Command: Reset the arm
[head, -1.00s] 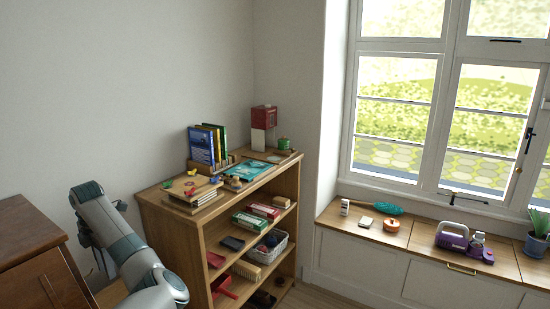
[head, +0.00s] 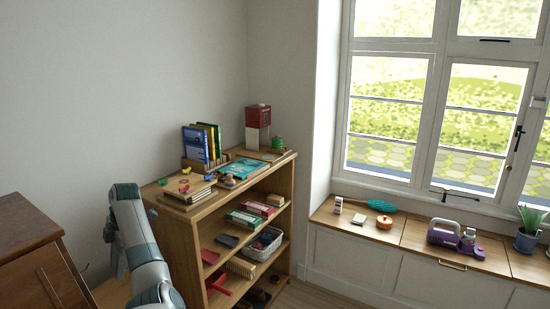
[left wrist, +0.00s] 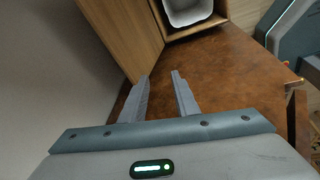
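My left arm (head: 140,240) comes in at the lower left of the head view, beside the wooden bookshelf (head: 205,222). Its gripper is mostly hidden behind the arm there. In the left wrist view, the two grey fingers of my left gripper (left wrist: 160,76) stand apart with nothing between them, over a brown wooden surface (left wrist: 225,75). My right gripper is in neither view.
A dark wooden cabinet (head: 45,275) stands close left of the arm. The shelf top holds books (head: 200,145), a red and white dispenser (head: 257,125) and small items. The window bench (head: 390,235) is at right. A white bin (left wrist: 188,12) shows in the left wrist view.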

